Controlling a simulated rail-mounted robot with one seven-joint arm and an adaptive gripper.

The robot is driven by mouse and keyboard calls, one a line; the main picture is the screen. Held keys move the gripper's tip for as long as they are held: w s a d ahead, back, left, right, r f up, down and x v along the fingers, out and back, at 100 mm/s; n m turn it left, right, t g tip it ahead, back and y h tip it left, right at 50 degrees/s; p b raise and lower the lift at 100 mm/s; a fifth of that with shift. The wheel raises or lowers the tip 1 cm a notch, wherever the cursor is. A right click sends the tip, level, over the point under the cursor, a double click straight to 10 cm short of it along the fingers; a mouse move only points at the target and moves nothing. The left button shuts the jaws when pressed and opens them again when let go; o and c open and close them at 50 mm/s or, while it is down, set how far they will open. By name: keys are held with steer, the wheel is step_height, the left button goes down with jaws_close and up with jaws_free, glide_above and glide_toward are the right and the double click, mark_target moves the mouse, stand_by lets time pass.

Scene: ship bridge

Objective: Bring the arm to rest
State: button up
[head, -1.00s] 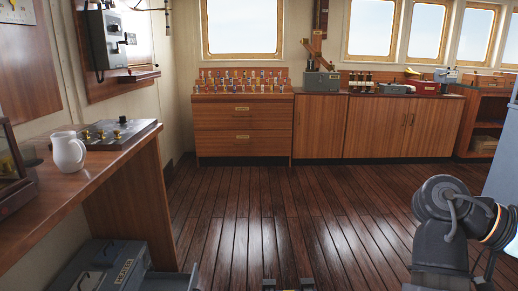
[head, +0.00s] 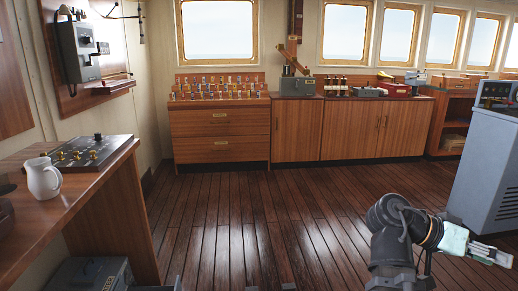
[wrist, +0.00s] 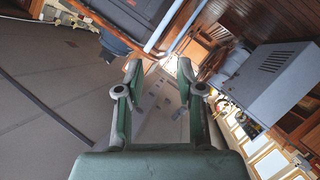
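My arm stands at the lower right of the head view, bent at a dark joint, with its forearm reaching toward the right edge. My gripper (head: 490,252) is at its end, off to the right in front of the grey console, and looks small there. In the wrist view my gripper (wrist: 159,78) has its two green fingers spread apart, with nothing between them. The wrist view is tilted, and nothing touches the fingers.
A grey console (head: 488,165) stands at the right, close to my gripper in the picture. A wooden desk (head: 100,190) at left bears a white jug (head: 43,178) and a switch panel (head: 80,152). Wooden cabinets (head: 218,138) line the back wall. The floor between is clear.

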steer(key=w+a+f+n+t+y+p, duration=0.25)
steer(key=w+f+n+p, duration=0.45)
steer(key=w+f, duration=0.5)
steer(key=a+f+n+y+p, duration=0.2)
steer(key=a+f+p, duration=0.2)
steer(key=f, duration=0.4)
steer(key=a+f+n+y+p, duration=0.25)
steer(key=a+f+p, duration=0.2)
steer(key=f, duration=0.35)
steer(key=s+a+f+n+g+y+p, duration=0.1)
steer(key=s+a+f+n+y+p, duration=0.2)
steer(key=s+a+f+p, duration=0.5)
steer(key=s+a+f+g+y+p, duration=0.1)
steer(key=s+a+f+p, duration=0.1)
steer(key=s+a, duration=0.4)
steer(key=s+a+f+g+y+p, duration=0.2)
steer(key=s+a+f, duration=0.3)
steer(key=s, duration=0.6)
steer(key=shift+a+f+y+p, duration=0.3)
steer(key=shift+a+p, duration=0.35)
steer(key=shift+a, duration=0.2)
